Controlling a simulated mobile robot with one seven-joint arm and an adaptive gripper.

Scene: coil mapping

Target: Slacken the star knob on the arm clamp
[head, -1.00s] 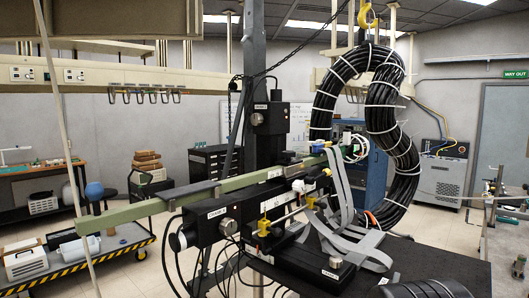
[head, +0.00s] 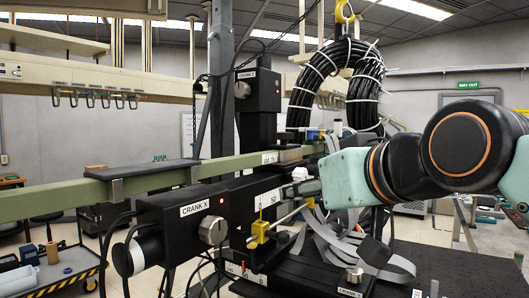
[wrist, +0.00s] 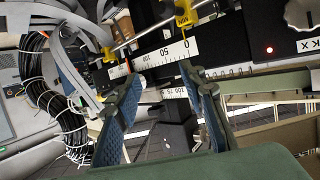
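A pale, lobed knob (head: 299,174), which looks like the star knob, sits beside the green bar (head: 150,180) in the head view. My gripper (head: 304,187) reaches in from the right, its fingertips close to this knob. In the wrist view my gripper (wrist: 165,78) is open, with a clear gap between its two blue-padded fingers. A small pale cylindrical part (wrist: 139,86) shows at the left fingertip, possibly the same knob; I cannot tell whether they touch. The scale strip (wrist: 160,56) runs just beyond the fingertips.
The CRANK X knob (head: 213,230) and a yellow rod clamp (head: 259,232) stand left of my gripper. Grey ribbon cables (head: 335,245) hang below it. A black cable coil (head: 330,85) hangs behind. The dark table top (head: 440,272) is mostly bare at right.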

